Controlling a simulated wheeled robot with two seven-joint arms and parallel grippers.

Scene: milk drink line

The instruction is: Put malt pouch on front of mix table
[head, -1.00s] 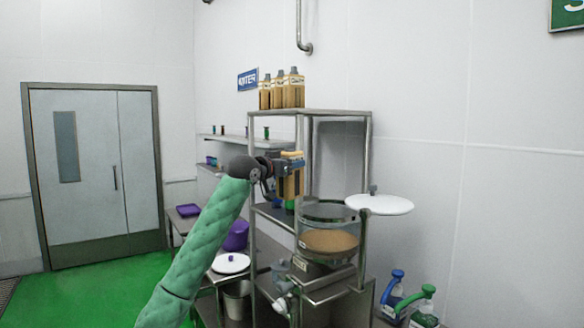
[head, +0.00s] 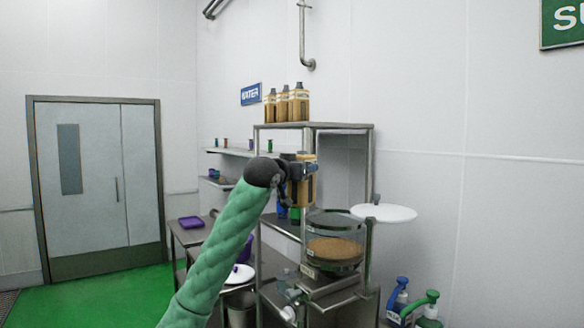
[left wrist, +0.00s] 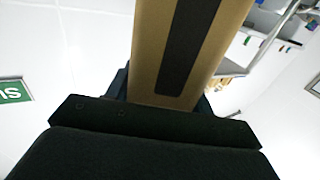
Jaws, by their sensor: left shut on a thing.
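My left gripper (head: 292,168) is shut on a tan pouch with a dark stripe, the malt pouch (head: 308,185). It holds the pouch upright in front of the steel rack, above and left of the glass hopper. In the left wrist view the malt pouch (left wrist: 183,50) rises from between the dark jaws, filling the upper middle. Its lower end is partly hidden by the gripper. I cannot tell which steel surface is the mix table. My right gripper is not in view.
A glass hopper (head: 334,252) of brown powder stands on a steel stand, with a white lid (head: 384,213) to its right. Several tan bottles (head: 287,104) stand on the rack top (head: 313,126). A purple tray (head: 191,222) lies on a side table.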

